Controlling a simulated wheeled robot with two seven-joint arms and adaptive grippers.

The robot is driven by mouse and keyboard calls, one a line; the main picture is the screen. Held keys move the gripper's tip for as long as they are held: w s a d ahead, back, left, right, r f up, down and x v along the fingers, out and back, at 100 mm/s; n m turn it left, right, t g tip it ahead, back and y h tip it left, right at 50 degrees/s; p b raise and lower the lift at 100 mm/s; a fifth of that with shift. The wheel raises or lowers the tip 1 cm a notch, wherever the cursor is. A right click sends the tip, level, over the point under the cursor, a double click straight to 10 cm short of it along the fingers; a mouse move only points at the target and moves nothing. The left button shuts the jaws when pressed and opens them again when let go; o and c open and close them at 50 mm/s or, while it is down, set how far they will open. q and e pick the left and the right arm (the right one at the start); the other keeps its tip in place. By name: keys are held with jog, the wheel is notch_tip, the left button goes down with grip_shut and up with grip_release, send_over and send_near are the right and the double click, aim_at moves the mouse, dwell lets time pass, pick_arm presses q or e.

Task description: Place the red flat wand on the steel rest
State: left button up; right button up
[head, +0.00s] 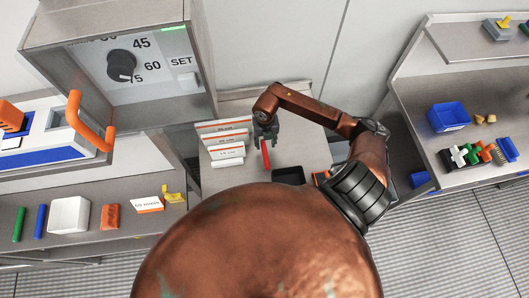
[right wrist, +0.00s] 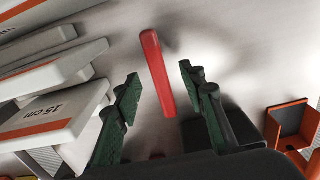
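The red flat wand (head: 265,153) is on the grey bench surface, beside the white labelled blocks. My right gripper (head: 265,133) is over the wand's far end in the head view. In the right wrist view the wand (right wrist: 157,75) runs between the two green-padded fingers of my right gripper (right wrist: 165,105). They are wide apart, with a gap on each side of the wand, so the gripper is open and empty. I cannot pick out the steel rest for certain. My left gripper is not in view.
White blocks with orange stripes (head: 228,153) stand left of the wand. A dark tray (head: 288,174) is close on the right, with an orange holder (right wrist: 290,125) beyond it. A cabinet with a dial (head: 121,66) rises at the upper left. The right shelf holds a blue bin (head: 449,117).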

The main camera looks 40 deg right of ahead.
aim_at(265, 148)
jog(key=f, duration=0.2)
jog(key=f+p, duration=0.1)
jog(key=shift+w+a+f, duration=0.2)
jog(key=shift+w+f, duration=0.05)
jog(key=shift+f, duration=0.4)
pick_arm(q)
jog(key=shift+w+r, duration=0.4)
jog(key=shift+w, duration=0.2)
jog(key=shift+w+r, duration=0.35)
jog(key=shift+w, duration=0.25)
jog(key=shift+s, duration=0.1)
pick_arm(e)
jog(key=c, duration=0.5)
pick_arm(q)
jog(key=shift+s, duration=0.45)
pick_arm(e)
grip_shut()
